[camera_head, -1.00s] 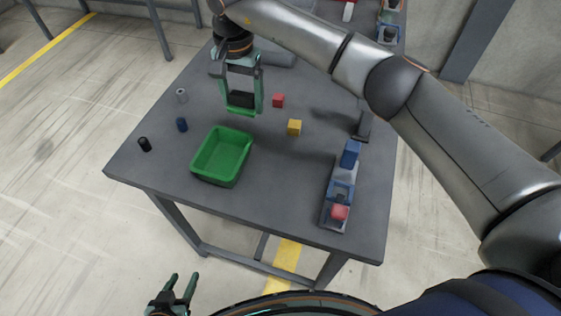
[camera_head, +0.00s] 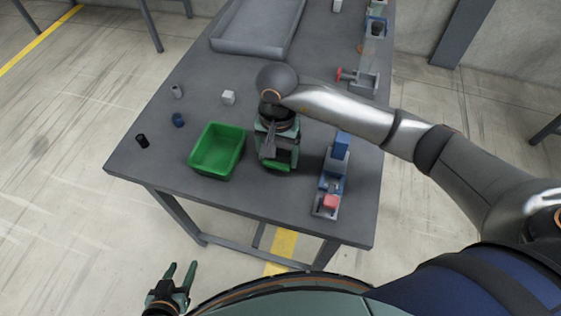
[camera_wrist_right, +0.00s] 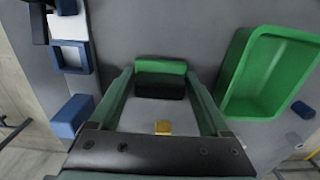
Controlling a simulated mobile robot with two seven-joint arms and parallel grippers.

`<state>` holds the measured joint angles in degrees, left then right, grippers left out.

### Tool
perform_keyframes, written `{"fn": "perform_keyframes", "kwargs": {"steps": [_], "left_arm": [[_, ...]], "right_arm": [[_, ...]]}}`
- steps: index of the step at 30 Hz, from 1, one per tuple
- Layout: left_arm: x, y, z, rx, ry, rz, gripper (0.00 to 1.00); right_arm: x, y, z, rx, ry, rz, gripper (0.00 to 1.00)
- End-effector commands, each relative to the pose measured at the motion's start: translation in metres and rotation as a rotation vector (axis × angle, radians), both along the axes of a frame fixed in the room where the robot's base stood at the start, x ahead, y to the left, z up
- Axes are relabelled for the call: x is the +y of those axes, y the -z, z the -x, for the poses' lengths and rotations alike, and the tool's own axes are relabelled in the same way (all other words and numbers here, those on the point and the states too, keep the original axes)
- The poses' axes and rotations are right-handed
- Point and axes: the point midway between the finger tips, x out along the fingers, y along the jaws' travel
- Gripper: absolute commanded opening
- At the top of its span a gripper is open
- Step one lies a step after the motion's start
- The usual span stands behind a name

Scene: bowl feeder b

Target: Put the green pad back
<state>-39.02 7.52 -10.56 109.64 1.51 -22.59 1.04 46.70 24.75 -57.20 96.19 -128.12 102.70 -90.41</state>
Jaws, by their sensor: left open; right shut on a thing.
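My right gripper (camera_head: 278,160) is shut on the green pad (camera_head: 276,166) and holds it low over the table, just right of the green bin. In the right wrist view the pad (camera_wrist_right: 160,67) shows as a green bar with a black block against it, spanning the space between the two fingertips (camera_wrist_right: 160,80). I cannot tell whether the pad touches the table. The right arm and gripper hide part of the table. My left gripper (camera_head: 180,280) is open and empty, low in the head view, clear of the table's front edge.
A white cube (camera_head: 228,97) and small cylinders lie left. A yellow cube (camera_wrist_right: 163,127) shows between the fingers. A grey tray (camera_head: 215,45) lies behind.

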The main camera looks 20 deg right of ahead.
Motion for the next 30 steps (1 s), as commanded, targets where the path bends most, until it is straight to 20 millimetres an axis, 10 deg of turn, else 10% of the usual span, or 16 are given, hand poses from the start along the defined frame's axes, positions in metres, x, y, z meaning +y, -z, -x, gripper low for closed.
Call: {"fn": "perform_keyframes", "kwargs": {"steps": [23,24,30], "left_arm": [[0.000,-0.006,-0.001,-0.003,0.000,0.001,0.50],[0.000,-0.006,-0.001,-0.003,0.000,0.001,0.50],[0.000,-0.007,-0.001,-0.003,0.000,0.001,0.50]], "right_arm": [[-0.004,0.044,0.007,-0.003,-0.001,-0.001,0.28],[-0.004,0.043,0.007,-0.002,-0.001,-0.001,0.83],[-0.004,0.042,0.007,-0.001,-0.001,0.000,1.00]]}}
